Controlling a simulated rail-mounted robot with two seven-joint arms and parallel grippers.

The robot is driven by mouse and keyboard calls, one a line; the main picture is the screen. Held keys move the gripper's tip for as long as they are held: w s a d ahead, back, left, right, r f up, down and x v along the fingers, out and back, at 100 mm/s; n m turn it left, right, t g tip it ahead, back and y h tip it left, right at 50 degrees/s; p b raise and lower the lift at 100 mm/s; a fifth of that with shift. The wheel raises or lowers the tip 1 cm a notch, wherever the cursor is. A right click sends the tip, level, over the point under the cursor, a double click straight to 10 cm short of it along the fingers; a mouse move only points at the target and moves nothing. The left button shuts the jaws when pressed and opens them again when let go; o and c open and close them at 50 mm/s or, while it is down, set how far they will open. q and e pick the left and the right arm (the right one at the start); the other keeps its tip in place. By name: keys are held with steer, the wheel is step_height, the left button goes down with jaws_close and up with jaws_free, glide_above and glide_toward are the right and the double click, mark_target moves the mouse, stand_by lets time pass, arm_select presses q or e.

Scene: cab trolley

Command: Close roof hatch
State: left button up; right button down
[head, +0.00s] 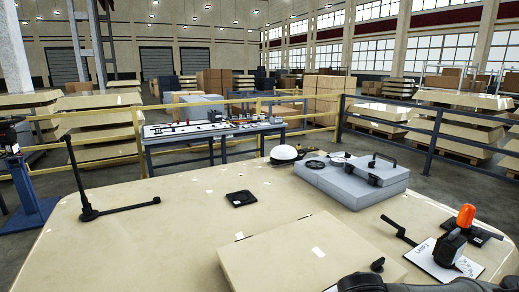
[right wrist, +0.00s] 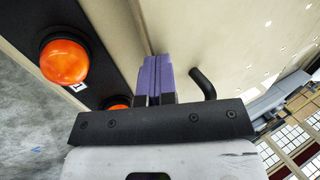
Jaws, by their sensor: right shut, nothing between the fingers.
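The roof hatch appears as a beige panel (head: 285,255) with a white label, at the bottom middle of the head view. It stands slightly proud of the beige cab roof (head: 170,215); I cannot tell whether it is fully down. A small black knob (head: 377,265) is near its right side. In the right wrist view, my right gripper (right wrist: 157,60) has its purple fingers together and empty, over a beige surface. A bent black handle (right wrist: 203,83) is just right of the fingers, apart from them in the picture. My left gripper is out of view.
An orange beacon (head: 466,216) stands at the right; one also shows in the right wrist view (right wrist: 65,60). A black lever (head: 400,231) and a white sheet (head: 432,262) are beside it. Grey cases (head: 350,185) and a black L-shaped bar (head: 90,213) occupy the roof.

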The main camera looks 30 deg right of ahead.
steer(key=shift+s+d+f, duration=0.1)
steer(key=shift+d+f, duration=0.05)
steer(key=shift+f, duration=0.7)
steer(key=shift+r, duration=0.1)
steer(key=s+a+r+b, duration=0.1)
steer(key=s+r+b, duration=0.5)
steer(key=s+r, duration=0.2)
steer(key=shift+w+v, duration=0.25)
steer(key=shift+v, duration=0.95)
steer(key=shift+r, duration=0.1)
